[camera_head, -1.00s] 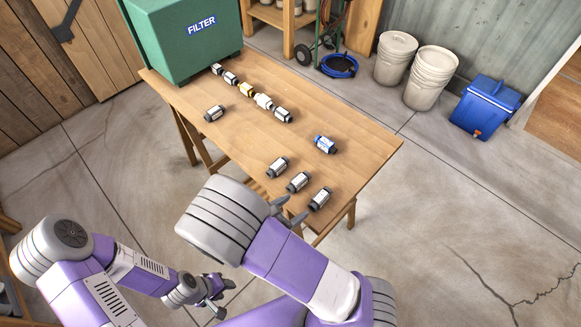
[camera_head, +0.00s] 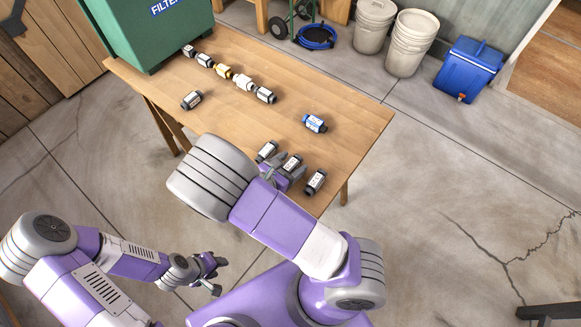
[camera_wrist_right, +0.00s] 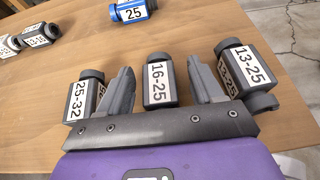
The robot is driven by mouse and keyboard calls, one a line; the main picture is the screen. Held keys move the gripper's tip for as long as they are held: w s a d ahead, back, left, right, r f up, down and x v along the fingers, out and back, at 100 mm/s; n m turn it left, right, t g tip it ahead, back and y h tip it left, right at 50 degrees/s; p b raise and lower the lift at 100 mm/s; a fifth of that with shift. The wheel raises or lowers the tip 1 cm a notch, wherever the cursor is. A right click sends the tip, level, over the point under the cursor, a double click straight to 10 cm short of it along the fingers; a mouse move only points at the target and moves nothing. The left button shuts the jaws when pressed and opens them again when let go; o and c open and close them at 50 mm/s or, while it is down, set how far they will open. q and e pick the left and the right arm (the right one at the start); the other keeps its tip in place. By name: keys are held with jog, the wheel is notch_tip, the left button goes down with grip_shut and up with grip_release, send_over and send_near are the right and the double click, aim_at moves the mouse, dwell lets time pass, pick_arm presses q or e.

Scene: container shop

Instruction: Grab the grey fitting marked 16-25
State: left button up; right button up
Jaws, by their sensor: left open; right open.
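The grey fitting marked 16-25 (camera_wrist_right: 159,82) stands between the two open fingers of my right gripper (camera_wrist_right: 165,90) in the right wrist view, its label facing the camera. In the head view this fitting (camera_head: 291,162) is the middle one of three at the table's near edge, and my right gripper (camera_head: 281,176) is at it. I cannot tell whether either finger touches it. My left gripper (camera_head: 212,272) is open and empty, low over the floor, away from the table.
A fitting marked 25-32 (camera_wrist_right: 84,95) is just left of the fingers, and one marked 13-25 (camera_wrist_right: 245,70) just right. A blue fitting (camera_head: 315,123) lies farther back on the table (camera_head: 345,115). A row of fittings (camera_head: 223,71) runs near the green FILTER box (camera_head: 150,35).

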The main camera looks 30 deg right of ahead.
jog(key=c, duration=1.1)
